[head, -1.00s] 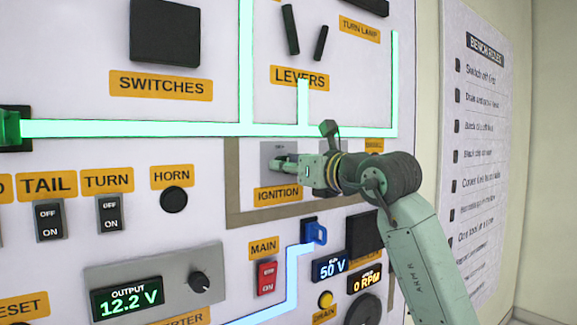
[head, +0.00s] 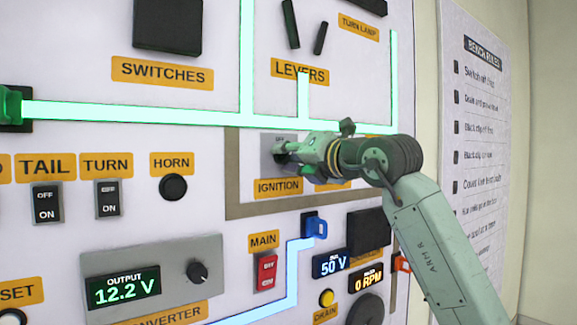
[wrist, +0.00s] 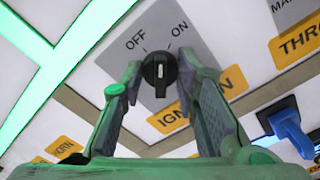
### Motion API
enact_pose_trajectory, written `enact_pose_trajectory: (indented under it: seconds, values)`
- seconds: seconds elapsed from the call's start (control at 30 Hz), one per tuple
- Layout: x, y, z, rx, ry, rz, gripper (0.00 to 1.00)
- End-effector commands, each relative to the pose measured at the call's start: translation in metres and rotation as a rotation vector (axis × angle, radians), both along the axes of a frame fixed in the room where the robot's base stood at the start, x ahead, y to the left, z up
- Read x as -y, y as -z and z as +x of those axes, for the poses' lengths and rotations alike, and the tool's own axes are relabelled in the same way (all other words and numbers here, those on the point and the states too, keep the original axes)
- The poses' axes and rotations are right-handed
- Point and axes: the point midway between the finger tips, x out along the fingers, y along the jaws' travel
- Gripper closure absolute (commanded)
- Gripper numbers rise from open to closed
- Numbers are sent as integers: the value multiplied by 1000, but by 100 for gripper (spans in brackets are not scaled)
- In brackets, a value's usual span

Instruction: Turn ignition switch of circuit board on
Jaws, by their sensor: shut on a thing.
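The ignition switch is a black rotary knob (wrist: 160,72) on a grey plate (wrist: 212,32) in the wrist view. OFF is printed at its upper left and ON at its upper right. A pale mark shows on the knob's face, but I cannot tell for sure which label it is set to. My gripper (wrist: 160,75) is shut on the knob, with one finger on each side. In the head view my gripper (head: 285,150) reaches in from the right to the plate above the IGNITION label (head: 278,187), and hides most of the knob.
A blue clip (head: 315,227) and the red MAIN switch (head: 266,272) sit below the ignition area. A glowing green strip (head: 180,116) runs above it. The black HORN button (head: 173,187) is to the left. A blue part also shows at the right in the wrist view (wrist: 288,128).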

Motion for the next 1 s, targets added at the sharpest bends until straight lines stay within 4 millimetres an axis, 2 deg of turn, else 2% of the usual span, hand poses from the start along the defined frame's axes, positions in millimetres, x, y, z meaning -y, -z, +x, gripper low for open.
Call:
enact_pose_trajectory:
  seconds: [0.4, 1.0]
  values:
    - [1, 2, 1, -165, 3, 228, 100]
    - [1, 1, 1, -219, 1, 299, 100]
